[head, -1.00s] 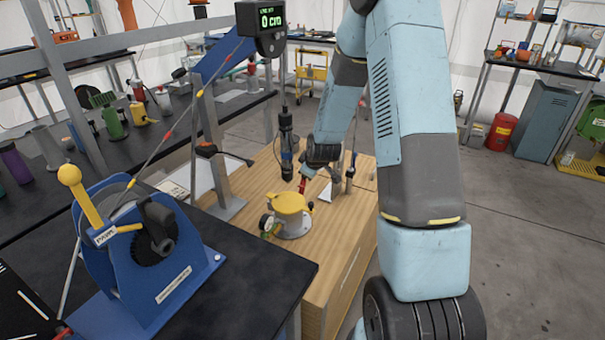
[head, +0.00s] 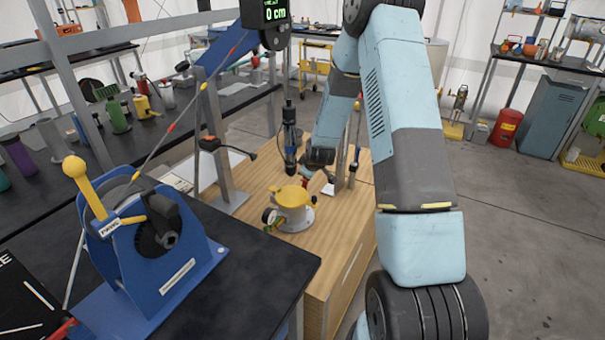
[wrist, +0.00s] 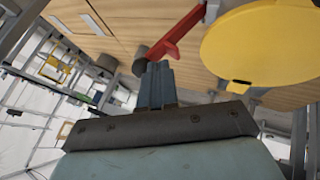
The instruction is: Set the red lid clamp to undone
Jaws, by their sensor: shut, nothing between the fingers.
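A pot with a yellow lid (head: 291,195) stands on the wooden bench, and the lid also shows in the wrist view (wrist: 255,45). The red lid clamp (wrist: 178,38) is a red lever beside the lid in the wrist view. A dark round piece (wrist: 140,57) is near its lower end. My gripper (wrist: 157,68) is shut and empty, its fingertips close to the red lever; I cannot tell whether they touch. In the head view my gripper (head: 318,172) is low behind the pot, and the clamp there is too small or hidden to read.
A dark hanging cylinder (head: 289,135) is just left of my gripper. A metal post (head: 225,170) and an upright tool (head: 354,165) flank it. A blue winch (head: 160,240) stands on the black table at front left. The wooden bench (head: 325,240) is clear right of the pot.

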